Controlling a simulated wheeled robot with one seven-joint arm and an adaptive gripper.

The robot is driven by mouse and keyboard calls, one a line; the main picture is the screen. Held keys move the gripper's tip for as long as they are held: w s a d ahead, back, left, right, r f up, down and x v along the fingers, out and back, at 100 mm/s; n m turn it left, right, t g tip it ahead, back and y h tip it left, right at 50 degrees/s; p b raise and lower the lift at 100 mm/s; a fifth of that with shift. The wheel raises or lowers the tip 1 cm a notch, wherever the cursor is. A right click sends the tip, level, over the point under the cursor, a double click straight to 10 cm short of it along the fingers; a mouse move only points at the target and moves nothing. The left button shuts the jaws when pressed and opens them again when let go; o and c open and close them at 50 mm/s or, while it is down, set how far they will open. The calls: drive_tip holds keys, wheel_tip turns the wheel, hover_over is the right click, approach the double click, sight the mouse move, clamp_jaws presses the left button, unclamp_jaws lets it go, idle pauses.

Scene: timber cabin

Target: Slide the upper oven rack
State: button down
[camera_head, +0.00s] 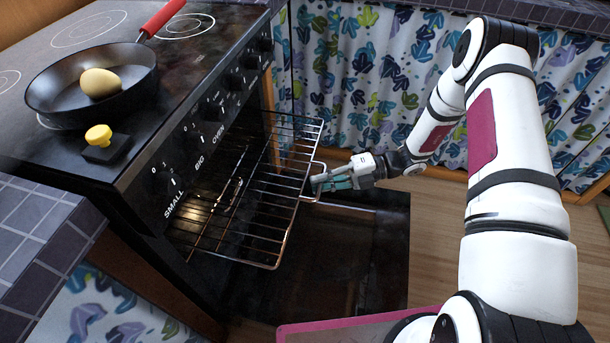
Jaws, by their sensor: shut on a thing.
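The upper oven rack (262,203) is a wire grid that sticks well out of the open oven (212,195) toward the right. My gripper (318,184) is at the rack's front edge, shut on its front bar from the outer side. The fingers look teal and partly hide the bar. The oven door (358,250) is folded down below the rack, and the rack hangs above it. The inside of the oven is lit but mostly hidden by the stove front.
A black pan (60,88) with a potato-like item (100,83) and a red handle (164,17) stands on the stove top. A yellow and black object (98,136) lies near its edge. A patterned curtain (370,80) hangs behind my arm. Wooden floor (435,235) shows right of the door.

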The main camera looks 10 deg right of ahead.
drive_tip(key=shift+s+d, duration=0.1)
drive_tip(key=shift+d, duration=0.25)
drive_tip(key=c, duration=1.7)
unclamp_jaws()
drive_tip(key=shift+o, duration=0.2)
drive_tip(key=d+r, duration=0.2)
drive_tip(key=d, duration=1)
drive_tip(key=shift+w, duration=0.3)
drive_tip(key=shift+r, duration=0.1)
